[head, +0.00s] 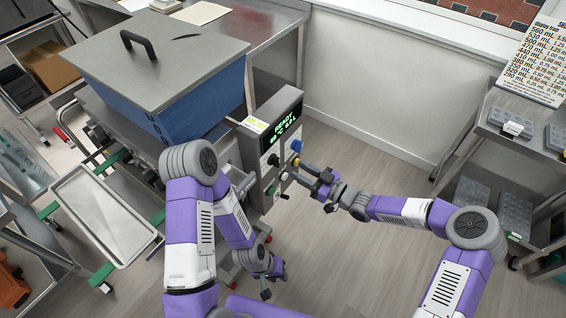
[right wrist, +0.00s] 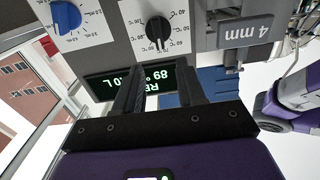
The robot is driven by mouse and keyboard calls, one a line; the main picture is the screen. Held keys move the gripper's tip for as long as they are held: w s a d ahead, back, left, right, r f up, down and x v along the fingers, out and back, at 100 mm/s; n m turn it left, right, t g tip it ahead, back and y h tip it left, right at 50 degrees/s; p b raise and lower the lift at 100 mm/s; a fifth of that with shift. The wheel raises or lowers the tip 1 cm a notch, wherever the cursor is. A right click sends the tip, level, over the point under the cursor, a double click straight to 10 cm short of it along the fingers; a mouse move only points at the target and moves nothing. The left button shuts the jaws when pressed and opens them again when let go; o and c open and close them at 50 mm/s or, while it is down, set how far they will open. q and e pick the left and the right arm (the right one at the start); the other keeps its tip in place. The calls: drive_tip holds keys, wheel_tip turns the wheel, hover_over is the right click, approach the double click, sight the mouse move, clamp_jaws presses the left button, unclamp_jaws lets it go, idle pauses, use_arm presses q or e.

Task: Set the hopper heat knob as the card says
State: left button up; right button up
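The hopper heat knob (right wrist: 158,28) is black and sits on a white dial plate with a temperature scale; its exact setting is hard to read. In the head view the dark knob (head: 274,160) is on the depositor's panel, below the display (head: 283,130). My right gripper (right wrist: 160,68) is open and empty, its fingers pointing at the panel with the knob beyond and between the tips. The right gripper (head: 296,171) is close to the panel front in the head view. My left gripper (head: 268,284) hangs low near the machine's base; its fingers are too small to judge.
A blue knob (right wrist: 67,16) is beside the heat knob. A "4 mm" plate (right wrist: 246,30) is on its other side. A printed sheet (head: 533,62) stands over the right rack. Open floor lies right of the machine.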

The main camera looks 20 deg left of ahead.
sight(279, 160)
drive_tip(key=x, duration=0.7)
drive_tip(key=shift+a, duration=0.2)
clamp_jaws()
